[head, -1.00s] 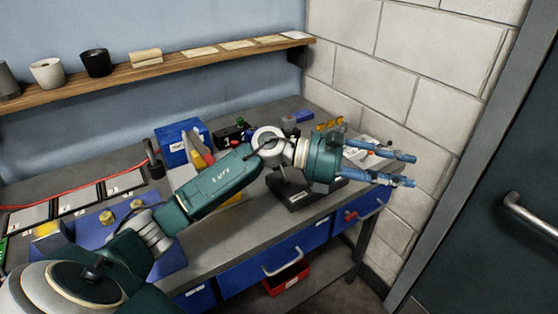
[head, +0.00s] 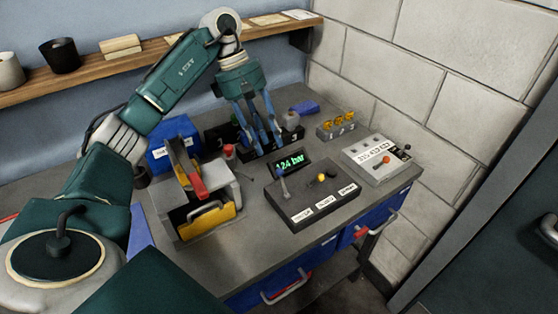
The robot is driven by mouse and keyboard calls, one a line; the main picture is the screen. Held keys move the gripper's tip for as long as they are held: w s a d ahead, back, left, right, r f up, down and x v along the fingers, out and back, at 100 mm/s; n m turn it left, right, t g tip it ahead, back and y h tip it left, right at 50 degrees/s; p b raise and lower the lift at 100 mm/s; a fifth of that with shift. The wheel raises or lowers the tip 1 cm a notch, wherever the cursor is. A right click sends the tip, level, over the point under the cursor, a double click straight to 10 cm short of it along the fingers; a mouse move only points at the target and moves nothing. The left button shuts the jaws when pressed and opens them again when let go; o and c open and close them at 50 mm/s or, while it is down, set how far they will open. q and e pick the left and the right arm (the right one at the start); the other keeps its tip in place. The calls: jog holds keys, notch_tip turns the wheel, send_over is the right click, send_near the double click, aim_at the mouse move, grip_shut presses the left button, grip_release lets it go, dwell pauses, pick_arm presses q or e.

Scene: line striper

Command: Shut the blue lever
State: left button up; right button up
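A lever with a blue-grey handle (head: 282,183) stands nearly upright at the left of a black control box (head: 312,205) on the bench. It is the lever that looks closest to blue, though its colour is dull. A yellow knob (head: 321,178) and a dark one are on the same box. My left gripper (head: 264,148) points down behind this box, over a dark unit at the back of the bench. Its blue fingers are apart, and I see nothing held between them. They partly hide that unit. My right gripper is not in view.
A green display (head: 290,163) reads about 124 bar. A pale box with levers (head: 376,158) stands at the right, a unit with yellow knobs (head: 339,124) behind it. The bench front is clear.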

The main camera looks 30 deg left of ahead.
aim_at(278, 169)
pick_arm(q)
jog(key=d+f, duration=0.1)
jog(key=s+d+f+p, duration=0.1)
jog(key=f, duration=0.1)
jog(key=d+f+p, duration=0.1)
jog(key=f, duration=0.1)
jog(key=shift+s+d, duration=0.15)
jog(key=shift+d, duration=0.15)
jog(key=f, duration=0.2)
jog(key=shift+w+d+f+p, duration=0.3)
jog(key=shift+d+f, duration=0.25)
jog(key=shift+f, duration=0.25)
grip_shut()
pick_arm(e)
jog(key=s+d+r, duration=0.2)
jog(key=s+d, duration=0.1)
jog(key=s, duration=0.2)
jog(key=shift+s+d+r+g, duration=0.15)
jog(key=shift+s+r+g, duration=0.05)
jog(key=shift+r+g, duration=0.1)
